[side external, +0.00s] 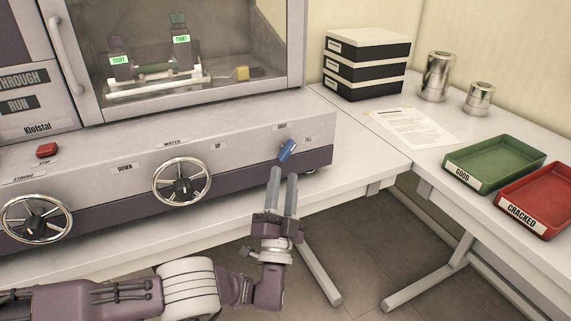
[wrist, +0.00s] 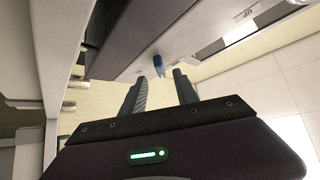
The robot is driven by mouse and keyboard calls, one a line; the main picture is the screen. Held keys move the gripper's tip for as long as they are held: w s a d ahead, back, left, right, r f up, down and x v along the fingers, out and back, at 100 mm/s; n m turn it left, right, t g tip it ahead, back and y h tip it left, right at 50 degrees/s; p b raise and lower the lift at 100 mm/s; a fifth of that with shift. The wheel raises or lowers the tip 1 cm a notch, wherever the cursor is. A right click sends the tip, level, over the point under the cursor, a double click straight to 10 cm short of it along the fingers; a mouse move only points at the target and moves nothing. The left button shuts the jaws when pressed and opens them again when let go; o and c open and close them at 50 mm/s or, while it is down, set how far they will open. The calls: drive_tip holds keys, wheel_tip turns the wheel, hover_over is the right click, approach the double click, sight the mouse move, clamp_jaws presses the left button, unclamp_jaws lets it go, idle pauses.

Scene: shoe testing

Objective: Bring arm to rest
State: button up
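My gripper (side external: 284,172) is in front of the machine's lower panel, near its right end. Its two fingers are apart with nothing between them. A small blue lever (side external: 287,150) on the panel is just beyond the fingertips and tilts up to the right, towards the FILL label. In the wrist view, the blue lever (wrist: 159,65) shows past the open fingertips (wrist: 160,76), roughly in line with the gap. I cannot tell exactly how far the tips are from it.
The machine panel (side external: 110,185) carries a WATER wheel (side external: 181,182), another wheel (side external: 36,219) and a red stop button (side external: 47,150). A green GOOD tray (side external: 505,150) and red CRACKED tray (side external: 550,190) stand on the right table. Open floor (side external: 370,250) lies below.

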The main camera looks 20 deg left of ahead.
drive_tip(key=shift+s+d+f, duration=0.1)
drive_tip(key=shift+s+f, duration=0.25)
drive_tip(key=shift+s, duration=0.15)
drive_tip(key=shift+r, duration=0.1)
